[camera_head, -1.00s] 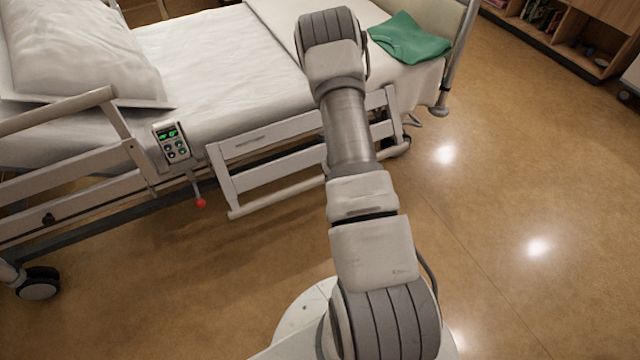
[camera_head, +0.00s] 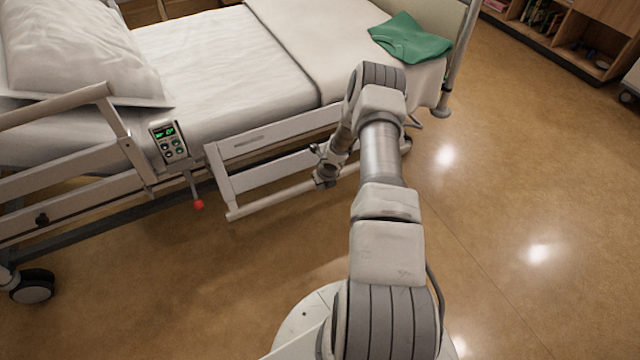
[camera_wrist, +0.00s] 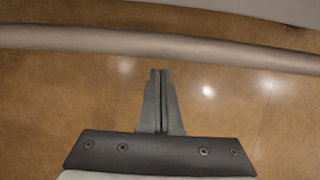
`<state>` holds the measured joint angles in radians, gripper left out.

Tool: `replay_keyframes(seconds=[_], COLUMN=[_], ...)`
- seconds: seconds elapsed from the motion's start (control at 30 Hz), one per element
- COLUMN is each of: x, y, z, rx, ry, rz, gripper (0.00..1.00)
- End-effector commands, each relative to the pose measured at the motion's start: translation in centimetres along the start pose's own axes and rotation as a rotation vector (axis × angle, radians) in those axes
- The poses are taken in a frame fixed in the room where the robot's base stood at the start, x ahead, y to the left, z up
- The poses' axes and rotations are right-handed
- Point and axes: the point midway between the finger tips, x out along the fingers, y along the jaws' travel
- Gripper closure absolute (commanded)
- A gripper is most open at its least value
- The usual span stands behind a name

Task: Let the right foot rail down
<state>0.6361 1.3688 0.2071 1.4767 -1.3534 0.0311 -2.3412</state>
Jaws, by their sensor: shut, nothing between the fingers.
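The right foot rail (camera_head: 235,190) is a pale frame along the near side of the bed's foot half. Its top bar sits at about mattress-edge height, lower than the head-end rail (camera_head: 60,110), and its lower bar hangs well below. A short lever with a red knob (camera_head: 198,204) hangs just left of the foot rail. My gripper (camera_head: 326,178) is in front of the rail's right half, hiding part of it. In the wrist view my gripper (camera_wrist: 160,73) is shut and empty. A pale rail tube (camera_wrist: 90,38) crosses beyond the fingertips, apart from them in the picture.
A control panel with green displays (camera_head: 168,142) is mounted between the two rails. A green cloth (camera_head: 410,40) lies on the bed's foot end. A bed wheel (camera_head: 32,286) stands at lower left. Open floor (camera_head: 520,200) lies to the right, with shelves (camera_head: 570,35) behind.

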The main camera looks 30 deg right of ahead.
Motion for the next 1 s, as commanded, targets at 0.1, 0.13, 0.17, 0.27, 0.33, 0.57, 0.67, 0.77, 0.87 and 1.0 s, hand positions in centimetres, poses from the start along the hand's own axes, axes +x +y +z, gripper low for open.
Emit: replay_keyframes(seconds=[0.1, 0.13, 0.17, 0.27, 0.33, 0.57, 0.67, 0.77, 0.87, 1.0], x=[0.53, 0.58, 0.62, 0.71, 0.74, 0.75, 0.74, 0.76, 0.84, 1.12], y=[-0.1, -0.09, -0.07, -0.12, -0.11, -0.11, -0.11, -0.11, -0.11, -0.09], z=[0.3, 0.42, 0.55, 0.74, 0.82, 0.88, 0.88, 0.88, 0.9, 1.0], rx=[0.006, 0.005, 0.005, 0.005, 0.004, 0.002, 0.003, 0.003, 0.003, 0.003], ry=[0.0, 0.0, -0.001, 0.0, 0.001, 0.002, 0.002, 0.002, 0.001, 0.0], rz=[0.0, 0.0, 0.001, 0.001, 0.001, 0.0, 0.001, 0.001, 0.001, 0.001], gripper=[1.0, 1.0, 1.0, 1.0, 1.0, 1.0, 1.0, 1.0, 1.0, 1.0])
